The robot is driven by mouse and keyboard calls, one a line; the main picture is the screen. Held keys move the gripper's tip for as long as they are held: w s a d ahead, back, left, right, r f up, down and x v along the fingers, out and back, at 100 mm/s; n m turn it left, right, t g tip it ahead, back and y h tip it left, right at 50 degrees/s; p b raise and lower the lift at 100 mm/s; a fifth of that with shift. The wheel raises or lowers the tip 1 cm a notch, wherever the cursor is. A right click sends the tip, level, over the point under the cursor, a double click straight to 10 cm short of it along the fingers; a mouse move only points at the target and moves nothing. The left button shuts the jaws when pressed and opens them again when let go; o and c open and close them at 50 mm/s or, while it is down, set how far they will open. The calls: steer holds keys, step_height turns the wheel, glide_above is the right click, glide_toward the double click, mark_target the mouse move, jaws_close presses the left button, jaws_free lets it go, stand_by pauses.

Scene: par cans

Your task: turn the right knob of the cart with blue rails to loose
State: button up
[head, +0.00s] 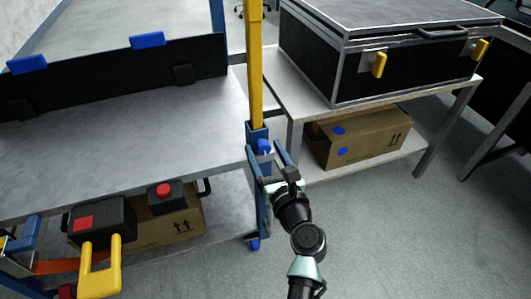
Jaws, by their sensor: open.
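The cart with blue rails (200,121) stands on the left, with a grey top. At its right front corner is a blue post with a yellow upright (255,65) rising from it. The small blue right knob (264,146) sits on this post. My gripper (265,151) is open, its two fingers pointing at the post, one tip on each side of the knob in the picture. I cannot tell whether the fingers touch it or how far it is turned.
A black red-buttoned box (165,196) and a yellow-handled black unit (108,216) are at the cart's front left. On the right, a black case (335,65) rests on a table above a cardboard box (370,137). The floor at lower right is clear.

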jaws_close()
stand_by(0.3)
